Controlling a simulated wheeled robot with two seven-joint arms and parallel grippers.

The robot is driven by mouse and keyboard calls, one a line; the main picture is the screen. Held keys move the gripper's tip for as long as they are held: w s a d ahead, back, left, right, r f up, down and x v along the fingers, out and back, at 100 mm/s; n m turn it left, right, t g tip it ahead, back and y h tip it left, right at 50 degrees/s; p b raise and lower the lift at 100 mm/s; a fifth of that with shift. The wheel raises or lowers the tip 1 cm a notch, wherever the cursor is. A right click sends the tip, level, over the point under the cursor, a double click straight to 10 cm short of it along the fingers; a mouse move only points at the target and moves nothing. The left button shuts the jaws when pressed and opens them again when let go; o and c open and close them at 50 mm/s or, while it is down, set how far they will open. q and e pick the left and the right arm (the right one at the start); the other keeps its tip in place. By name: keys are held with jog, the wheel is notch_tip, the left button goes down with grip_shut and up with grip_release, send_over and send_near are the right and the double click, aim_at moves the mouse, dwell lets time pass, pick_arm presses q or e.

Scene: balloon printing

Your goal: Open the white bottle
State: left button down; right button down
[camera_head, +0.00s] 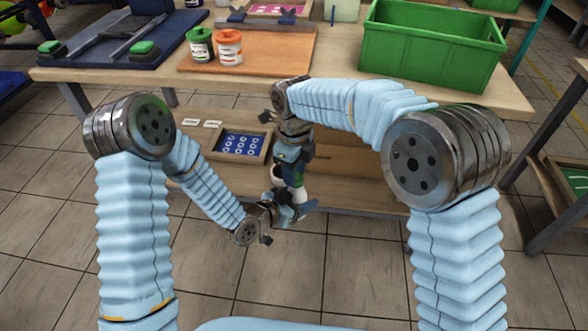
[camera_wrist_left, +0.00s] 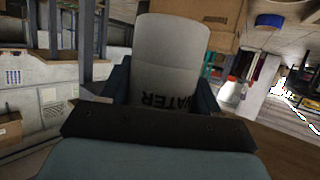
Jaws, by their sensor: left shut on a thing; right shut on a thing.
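The white bottle (camera_head: 298,194) is mostly hidden between my two grippers in the head view, in front of the table. In the left wrist view the bottle (camera_wrist_left: 170,50) fills the middle, with dark lettering ending in "ATER" on its side. My left gripper (camera_head: 291,208) is shut on the bottle's body, with a blue finger on each side of it. My right gripper (camera_head: 291,168) comes down from above and is shut at the bottle's upper end. What exactly its fingers hold there, cap or neck, is hidden.
A green crate (camera_head: 432,50) stands on the table's right side. A green-lidded jar (camera_head: 201,45) and an orange-lidded jar (camera_head: 229,48) stand on an orange board (camera_head: 265,50). A blue-patterned frame (camera_head: 240,144) lies on the lower shelf. Open floor is in front.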

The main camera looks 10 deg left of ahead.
jog(key=n, duration=0.5)
jog(key=shift+s+n, duration=0.15)
jog(key=shift+n, duration=0.25)
jog(key=n, duration=0.6)
jog(key=shift+s, duration=0.2)
jog(key=n, duration=0.6)
jog(key=shift+s+d, duration=0.1)
jog(key=shift+d, duration=0.15)
jog(key=n, duration=0.3)
jog(key=shift+d+n, duration=0.1)
jog(key=shift+n, duration=0.2)
jog(key=n, duration=0.5)
jog(key=shift+d+r+n, duration=0.1)
jog(key=shift+d+n, duration=0.05)
jog(key=shift+n, duration=0.25)
jog(key=n, duration=0.6)
jog(key=shift+d, duration=0.15)
jog(key=n, duration=0.6)
jog(key=shift+w, duration=0.3)
jog(key=n, duration=0.6)
jog(key=shift+w, duration=0.15)
jog(key=n, duration=0.3)
jog(key=shift+w, duration=0.1)
jog(key=n, duration=0.5)
jog(key=shift+w+a+n, duration=0.1)
jog(key=shift+a+n, duration=0.1)
jog(key=shift+n, duration=0.1)
jog(key=shift+r, duration=0.3)
